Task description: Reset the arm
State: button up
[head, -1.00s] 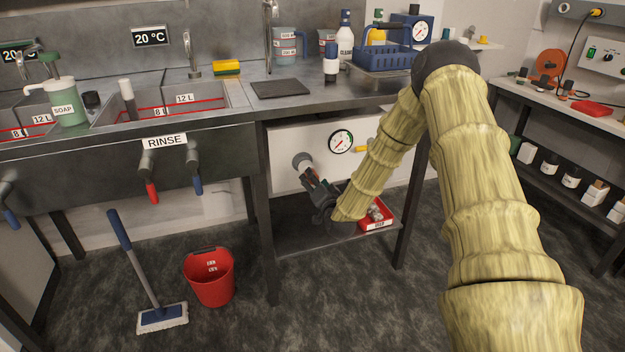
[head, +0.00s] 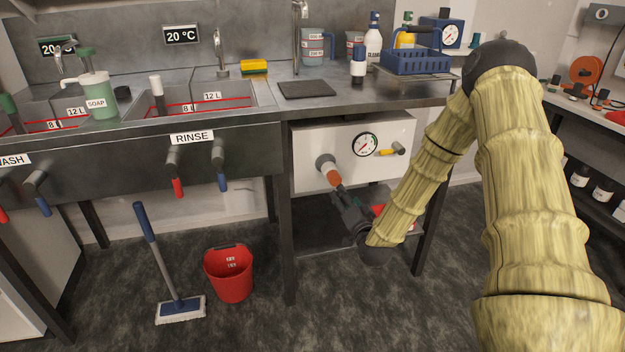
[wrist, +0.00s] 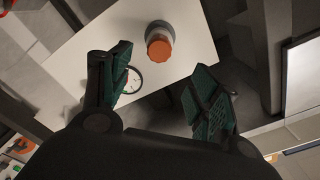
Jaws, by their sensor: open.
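My gripper (head: 342,196) is low under the bench, in front of the white panel (head: 306,150). In the wrist view my gripper (wrist: 163,82) has its two green-padded fingers spread apart, with nothing between them. A round grey fitting with an orange end (head: 330,172) sticks out from the panel just past the fingertips in the head view. The same orange-ended fitting (wrist: 160,45) shows beyond the fingers in the wrist view. Whether a finger touches it is hard to tell. My arm bends down from the right in the head view.
A gauge (head: 365,144) and yellow-handled valve (head: 392,150) are on the panel. A red bucket (head: 230,274) and mop (head: 180,308) stand left on the floor. The bench leg (head: 287,220) is close.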

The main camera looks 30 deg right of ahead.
jog(key=s+a+f+n+g+y, duration=0.2)
jog(key=s+a+f+n+g, duration=0.15)
jog(key=s+a+f, duration=0.65)
jog(key=s+a+f+n+g+y, duration=0.25)
jog(key=s+a+f+g, duration=0.3)
jog(key=a+f, duration=0.4)
jog(key=s+a+f+n+g, duration=0.2)
jog(key=s+f+g, duration=0.1)
jog(key=s, duration=0.7)
jog(key=s+a+f+n+g, duration=0.2)
jog(key=s+a+f+g, duration=0.15)
jog(key=s, duration=0.65)
jog(key=s+a+f+n+g, duration=0.2)
jog(key=s+f, duration=0.2)
jog(key=s, duration=0.6)
notch_tip(320, 180, up, 24)
jog(key=w+p, duration=0.1)
jog(key=p, duration=2.3)
jog(key=shift+d+r, duration=0.2)
jog(key=shift+d, duration=0.1)
